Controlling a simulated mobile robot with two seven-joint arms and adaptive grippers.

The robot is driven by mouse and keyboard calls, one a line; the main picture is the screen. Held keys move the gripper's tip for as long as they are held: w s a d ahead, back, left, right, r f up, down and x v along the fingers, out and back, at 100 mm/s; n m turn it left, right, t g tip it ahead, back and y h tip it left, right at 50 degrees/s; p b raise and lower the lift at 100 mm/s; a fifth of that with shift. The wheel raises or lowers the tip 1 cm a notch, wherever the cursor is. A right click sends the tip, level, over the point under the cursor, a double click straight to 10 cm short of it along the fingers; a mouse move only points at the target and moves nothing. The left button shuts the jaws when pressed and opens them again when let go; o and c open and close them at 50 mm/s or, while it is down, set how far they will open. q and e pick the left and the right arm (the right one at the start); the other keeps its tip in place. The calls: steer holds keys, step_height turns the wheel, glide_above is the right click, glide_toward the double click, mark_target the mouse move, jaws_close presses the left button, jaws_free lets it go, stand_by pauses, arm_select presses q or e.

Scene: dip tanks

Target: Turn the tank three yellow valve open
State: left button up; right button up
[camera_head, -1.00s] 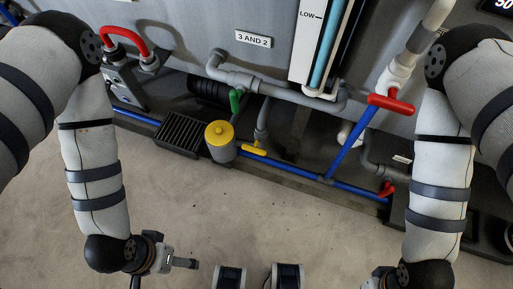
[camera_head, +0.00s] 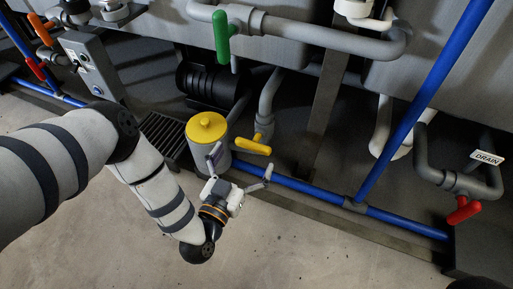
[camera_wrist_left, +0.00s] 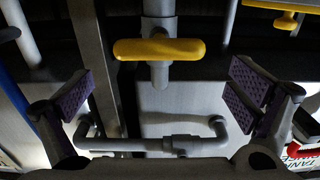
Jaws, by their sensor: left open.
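The yellow valve (camera_head: 253,146) has a short bar handle on a grey vertical pipe, low behind the blue floor pipe. In the left wrist view its handle (camera_wrist_left: 160,48) lies level across the pipe, ahead of and between the spread fingers. My left gripper (camera_head: 241,163) is open and empty, just in front of and below the handle, with no contact visible. Its purple-padded fingers stand wide apart in the left wrist view (camera_wrist_left: 160,95). I cannot read a tank label for this valve. My right gripper is out of view.
A yellow-topped grey canister (camera_head: 206,127) stands close left of the valve. A green handle (camera_head: 221,38) is above, and a red drain handle (camera_head: 463,211) is at right. The blue pipe (camera_head: 300,186) runs along the floor. Another yellow handle (camera_wrist_left: 275,6) shows in the left wrist view.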

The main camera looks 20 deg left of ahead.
mark_target(255, 142)
arm_select(q)
steer(key=w+b, duration=0.1)
steer(key=w, duration=0.4)
steer(key=shift+b, duration=0.35)
steer(key=shift+d, duration=0.1)
steer(key=shift+c, duration=0.2)
steer(key=c, duration=1)
steer(key=shift+c, duration=0.2)
